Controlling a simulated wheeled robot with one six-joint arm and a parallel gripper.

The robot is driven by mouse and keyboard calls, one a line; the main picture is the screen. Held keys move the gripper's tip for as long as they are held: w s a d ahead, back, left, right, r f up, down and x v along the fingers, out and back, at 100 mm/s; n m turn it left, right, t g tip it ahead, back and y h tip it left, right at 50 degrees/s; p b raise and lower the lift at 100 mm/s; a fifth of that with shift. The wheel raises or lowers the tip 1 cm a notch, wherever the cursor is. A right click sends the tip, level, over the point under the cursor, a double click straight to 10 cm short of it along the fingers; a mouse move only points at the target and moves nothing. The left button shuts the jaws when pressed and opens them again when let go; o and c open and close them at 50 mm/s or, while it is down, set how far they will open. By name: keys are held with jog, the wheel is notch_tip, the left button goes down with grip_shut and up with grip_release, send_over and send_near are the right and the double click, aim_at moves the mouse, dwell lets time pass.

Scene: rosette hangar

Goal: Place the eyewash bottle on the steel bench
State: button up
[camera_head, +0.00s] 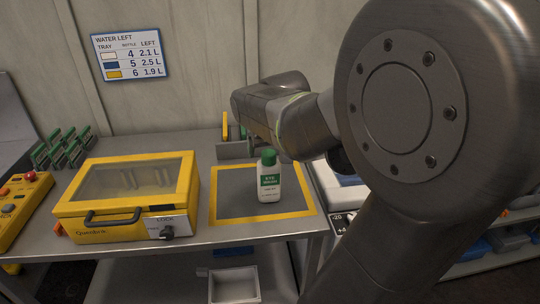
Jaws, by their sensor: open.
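The eyewash bottle (269,182) is white with a green cap and a green label. It stands upright on a grey mat (234,205) with a yellow border, on the steel bench (198,237). My gripper (262,141) is just behind the bottle, near the cap, and is partly hidden by my arm and the bottle. Its jaws are open. I cannot tell whether it touches the bottle.
A yellow case (127,195) with a clear lid sits left of the mat. Green clips (62,148) and a yellow control box (20,208) are farther left. A small white tray (234,285) is on the lower shelf. A sign (128,56) hangs on the wall.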

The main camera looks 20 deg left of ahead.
jog(key=shift+v, duration=1.8)
